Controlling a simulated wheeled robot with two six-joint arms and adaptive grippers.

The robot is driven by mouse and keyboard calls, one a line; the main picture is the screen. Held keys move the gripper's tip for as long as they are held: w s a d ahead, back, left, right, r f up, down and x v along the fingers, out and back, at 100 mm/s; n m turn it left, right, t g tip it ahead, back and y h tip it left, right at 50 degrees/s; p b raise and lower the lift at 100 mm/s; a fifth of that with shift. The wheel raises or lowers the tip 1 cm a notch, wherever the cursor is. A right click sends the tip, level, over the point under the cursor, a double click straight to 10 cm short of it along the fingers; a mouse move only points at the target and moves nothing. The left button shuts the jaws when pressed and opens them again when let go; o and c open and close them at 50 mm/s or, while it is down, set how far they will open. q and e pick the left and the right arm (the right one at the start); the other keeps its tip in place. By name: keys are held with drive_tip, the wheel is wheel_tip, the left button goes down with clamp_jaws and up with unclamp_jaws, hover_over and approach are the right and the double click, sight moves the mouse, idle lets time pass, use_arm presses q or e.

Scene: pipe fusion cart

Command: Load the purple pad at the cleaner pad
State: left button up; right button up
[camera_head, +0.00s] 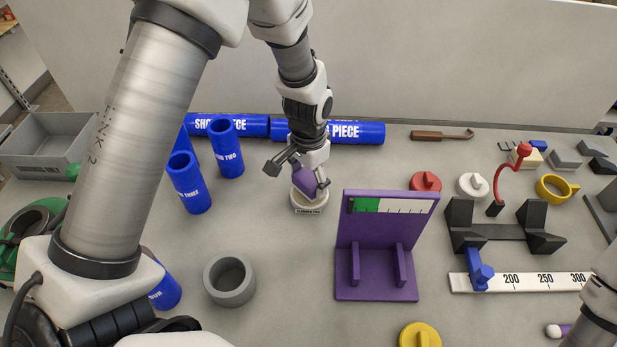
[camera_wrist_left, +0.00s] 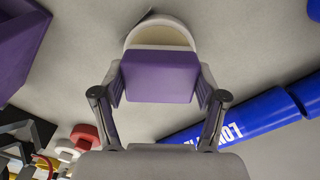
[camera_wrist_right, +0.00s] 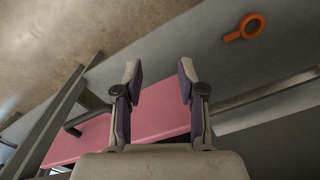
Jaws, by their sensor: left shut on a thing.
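The purple pad (camera_head: 304,180) is a small block between the fingers of my left gripper (camera_head: 299,176). The pad's broad face (camera_wrist_left: 160,76) fills the gap between the fingers in the left wrist view. The cleaner pad (camera_head: 309,206) is a round cream dish with a label on its front, near the middle of the bench. The left gripper points down over it and the purple pad overlaps it in both views; whether they touch I cannot tell. My right gripper (camera_wrist_right: 160,82) is open and empty in the right wrist view, away from these things.
A purple stand (camera_head: 377,275) with a green-marked scale stands right of the cleaner pad. A grey cup (camera_head: 230,281) is in front left. Blue pipes (camera_head: 188,183) stand at the left, and others lie behind. Bare bench lies between the cup and the stand.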

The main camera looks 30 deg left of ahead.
sight(308, 179)
use_arm(q)
drive_tip(key=shift+s, duration=0.1)
drive_tip(key=shift+f, duration=0.5)
idle(0.3)
idle(1.4)
wheel_tip(308, 179, up, 7)
drive_tip(key=p, duration=0.6)
drive_tip(key=shift+p, duration=0.4)
